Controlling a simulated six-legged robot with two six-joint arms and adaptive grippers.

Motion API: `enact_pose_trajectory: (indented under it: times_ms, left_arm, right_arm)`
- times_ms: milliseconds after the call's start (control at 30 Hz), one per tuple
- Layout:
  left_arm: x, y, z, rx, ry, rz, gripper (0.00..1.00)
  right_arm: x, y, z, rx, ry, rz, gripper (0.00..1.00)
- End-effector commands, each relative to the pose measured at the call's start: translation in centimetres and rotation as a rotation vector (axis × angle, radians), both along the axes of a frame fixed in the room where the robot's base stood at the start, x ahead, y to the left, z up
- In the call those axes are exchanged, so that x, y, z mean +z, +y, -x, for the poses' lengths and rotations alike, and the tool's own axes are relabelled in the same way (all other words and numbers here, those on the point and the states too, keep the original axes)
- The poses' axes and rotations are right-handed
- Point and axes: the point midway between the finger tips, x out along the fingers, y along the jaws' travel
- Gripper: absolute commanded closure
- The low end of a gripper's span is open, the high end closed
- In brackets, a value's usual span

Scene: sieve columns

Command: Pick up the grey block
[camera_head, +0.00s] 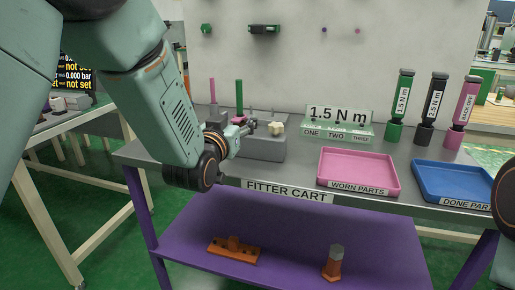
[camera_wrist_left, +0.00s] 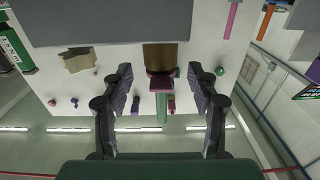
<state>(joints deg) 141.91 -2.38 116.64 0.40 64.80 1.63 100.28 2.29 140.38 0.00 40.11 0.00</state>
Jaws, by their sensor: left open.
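A grey block (camera_head: 265,149) sits on the cart top, with a small cream piece (camera_head: 277,128) on its upper right. My left gripper (camera_head: 248,127) reaches in from the left at the block's upper left, and partly hides that side. In the left wrist view, which looks upside down, the gripper (camera_wrist_left: 160,76) is open. A brown square piece (camera_wrist_left: 162,56) and a pink part lie in line between its fingers, beside the grey face (camera_wrist_left: 95,22) at the top. The cream piece (camera_wrist_left: 78,60) shows to the left there. I cannot tell whether the fingers touch anything. My right gripper is not visible.
A pink tray (camera_head: 359,186) and a blue tray (camera_head: 425,163) stand right of the block. A green sign (camera_head: 338,125) and several torque tools are behind. A green post (camera_head: 239,98) and a pink post (camera_head: 212,91) rise near my gripper. Orange parts (camera_head: 233,250) sit on the purple lower shelf.

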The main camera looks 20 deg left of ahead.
Motion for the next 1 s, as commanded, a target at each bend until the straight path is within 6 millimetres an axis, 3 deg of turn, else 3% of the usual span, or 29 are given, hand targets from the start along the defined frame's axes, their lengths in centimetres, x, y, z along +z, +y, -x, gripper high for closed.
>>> enact_pose_trajectory:
  times_ms: [200,467,1000]
  left_arm:
    - [-0.1,-0.1,-2.2,0.001,0.000,0.001,0.41]
    - [0.0,0.0,-2.5,0.001,0.001,0.001,0.41]
    - [0.0,0.0,-2.5,0.001,0.001,0.001,0.86]
  right_arm:
    - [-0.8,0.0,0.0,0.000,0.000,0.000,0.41]
    - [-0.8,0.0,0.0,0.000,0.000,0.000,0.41]
    - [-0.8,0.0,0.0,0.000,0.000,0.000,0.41]
